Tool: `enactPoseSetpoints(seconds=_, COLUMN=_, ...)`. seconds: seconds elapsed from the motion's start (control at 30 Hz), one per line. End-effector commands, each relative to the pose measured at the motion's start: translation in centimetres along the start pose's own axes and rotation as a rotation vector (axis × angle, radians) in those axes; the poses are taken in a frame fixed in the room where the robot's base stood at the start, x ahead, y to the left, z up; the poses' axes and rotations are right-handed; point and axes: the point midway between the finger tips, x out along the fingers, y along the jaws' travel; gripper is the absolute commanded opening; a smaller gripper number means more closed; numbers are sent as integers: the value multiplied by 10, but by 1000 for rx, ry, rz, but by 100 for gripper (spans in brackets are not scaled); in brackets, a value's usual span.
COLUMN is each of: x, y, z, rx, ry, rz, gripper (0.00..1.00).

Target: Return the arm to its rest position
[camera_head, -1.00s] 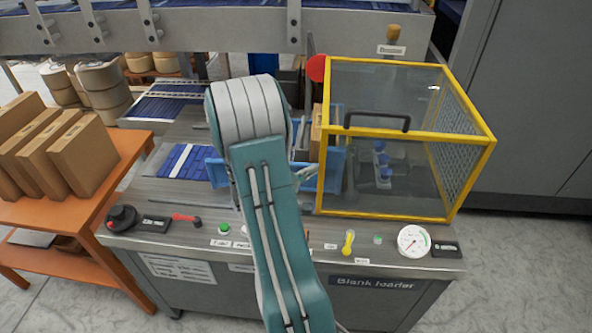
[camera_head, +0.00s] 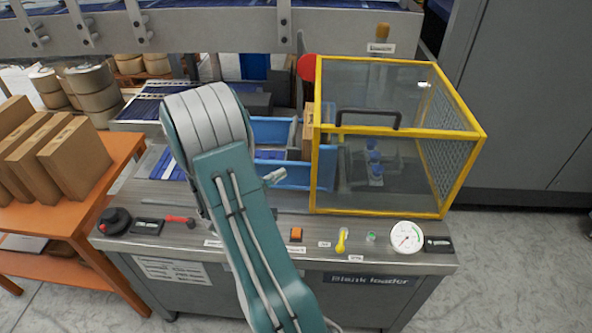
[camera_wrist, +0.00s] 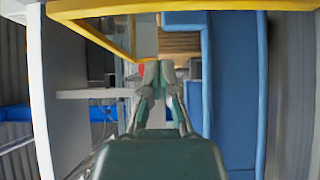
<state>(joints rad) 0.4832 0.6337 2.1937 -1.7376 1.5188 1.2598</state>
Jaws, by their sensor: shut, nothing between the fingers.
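My grey and teal arm (camera_head: 235,205) reaches up from the bottom of the head view over the blank loader. Its upper joint stands left of the yellow-framed guard. My gripper (camera_wrist: 157,68) is shut and empty in the wrist view, with its fingertips together. In the head view the arm hides most of the gripper; a small grey part shows right of the arm. In the wrist view, a blue tray wall (camera_wrist: 236,100) lies to the right of the fingers and the guard's yellow frame (camera_wrist: 105,8) is above them.
The clear guard box (camera_head: 397,131) with a black handle stands on the right of the machine. The front panel carries a black knob (camera_head: 114,221), a red lever (camera_head: 180,219), an orange button (camera_head: 296,234) and a gauge (camera_head: 406,237). An orange table (camera_head: 120,168) with cartons is at left.

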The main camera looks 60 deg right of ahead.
Motion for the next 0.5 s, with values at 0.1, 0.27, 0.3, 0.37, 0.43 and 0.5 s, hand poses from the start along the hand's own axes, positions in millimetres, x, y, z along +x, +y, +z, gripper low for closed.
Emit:
enactPoseSetpoints(seconds=0.1, x=-27, y=0, z=-2, rx=0, ry=7, rz=-1, gripper=0)
enactPoseSetpoints(seconds=0.27, x=-52, y=0, z=-1, rx=0, ry=4, rz=-1, gripper=0)
enactPoseSetpoints(seconds=0.3, x=-56, y=0, z=-1, rx=0, ry=4, rz=-1, gripper=0)
enactPoseSetpoints(seconds=0.37, x=-62, y=0, z=-1, rx=0, ry=3, rz=-1, gripper=0)
enactPoseSetpoints(seconds=0.43, x=-64, y=0, z=-1, rx=0, ry=1, rz=-1, gripper=0)
enactPoseSetpoints(seconds=0.5, x=-66, y=0, z=0, rx=0, ry=1, rz=-1, gripper=0)
